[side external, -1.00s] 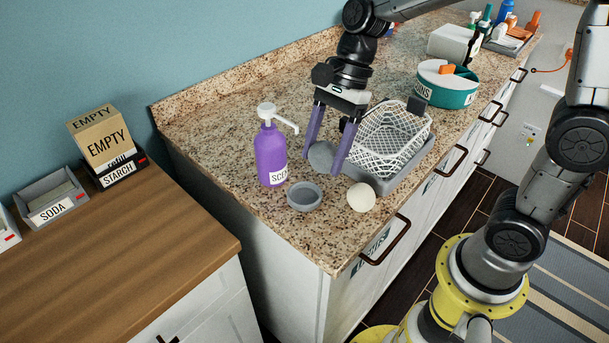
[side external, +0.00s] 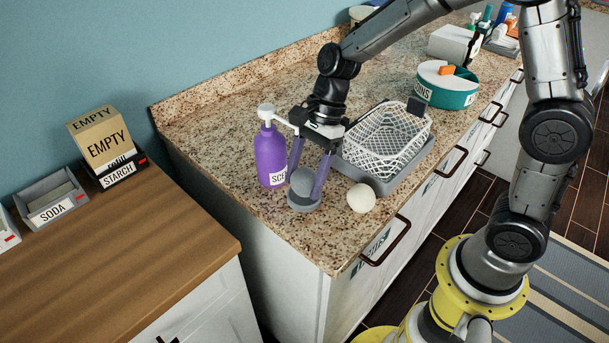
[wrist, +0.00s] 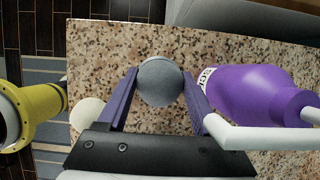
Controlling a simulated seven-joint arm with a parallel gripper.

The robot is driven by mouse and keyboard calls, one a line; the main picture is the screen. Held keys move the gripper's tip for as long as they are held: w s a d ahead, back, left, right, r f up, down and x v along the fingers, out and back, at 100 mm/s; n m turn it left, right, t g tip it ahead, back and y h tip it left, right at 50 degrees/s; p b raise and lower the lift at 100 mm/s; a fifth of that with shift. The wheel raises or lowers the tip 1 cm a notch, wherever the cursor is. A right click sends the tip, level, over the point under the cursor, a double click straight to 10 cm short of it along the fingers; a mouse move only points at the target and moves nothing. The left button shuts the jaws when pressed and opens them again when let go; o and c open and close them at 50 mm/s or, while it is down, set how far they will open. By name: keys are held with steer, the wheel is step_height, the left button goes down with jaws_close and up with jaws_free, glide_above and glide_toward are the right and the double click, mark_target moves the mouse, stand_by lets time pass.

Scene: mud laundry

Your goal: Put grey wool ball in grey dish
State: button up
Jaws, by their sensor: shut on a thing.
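The grey wool ball (side external: 303,181) is between the two purple fingers of my gripper (side external: 307,186), which is shut on it. In the side external view the ball is over the grey dish (side external: 304,205), whose front rim shows below it. I cannot tell whether the ball touches the dish.
A purple pump bottle (side external: 270,157) stands close on the left, its white spout near my gripper. A white ball (side external: 361,198) lies to the right. A white wire basket in a grey tray (side external: 385,187) is behind it. The counter's front edge is near.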

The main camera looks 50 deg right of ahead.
steer(key=shift+f, duration=0.55)
steer(key=o, duration=1.4)
steer(key=shift+c, duration=0.2)
steer(key=shift+r, duration=0.1)
steer(key=shift+r, duration=0.25)
steer(key=v, duration=1.3)
steer(key=s+d+n+t+h, duration=0.2)
steer(key=s+d+n, duration=0.1)
steer(key=s+n, duration=0.6)
steer(key=s+d+n+t+h, duration=0.2)
steer(key=s+d+n+t, duration=0.1)
steer(key=s+n, duration=0.6)
steer(key=shift+s+d+t, duration=0.3)
steer(key=shift+s, duration=0.1)
